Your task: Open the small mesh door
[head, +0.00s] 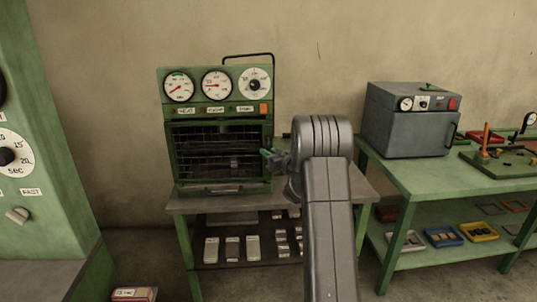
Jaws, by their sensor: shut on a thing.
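The small mesh door (212,150) is on the front of a green cabinet with three dials. It is a dark wire grid in a green frame and looks closed, or nearly so. Dark racks show behind the mesh. My gripper (269,155) is at the right edge of the door, about halfway up, and is shut on a part of the door there. The part it grips is small and mostly hidden by the jaws. My arm comes up from the front, right of the cabinet.
The cabinet stands on a grey-topped table (230,205) with several pale blocks on its lower shelf. A grey oven (408,122) stands on a green table (425,180) at right. A large green machine (40,130) fills the left edge. Floor shows between the tables.

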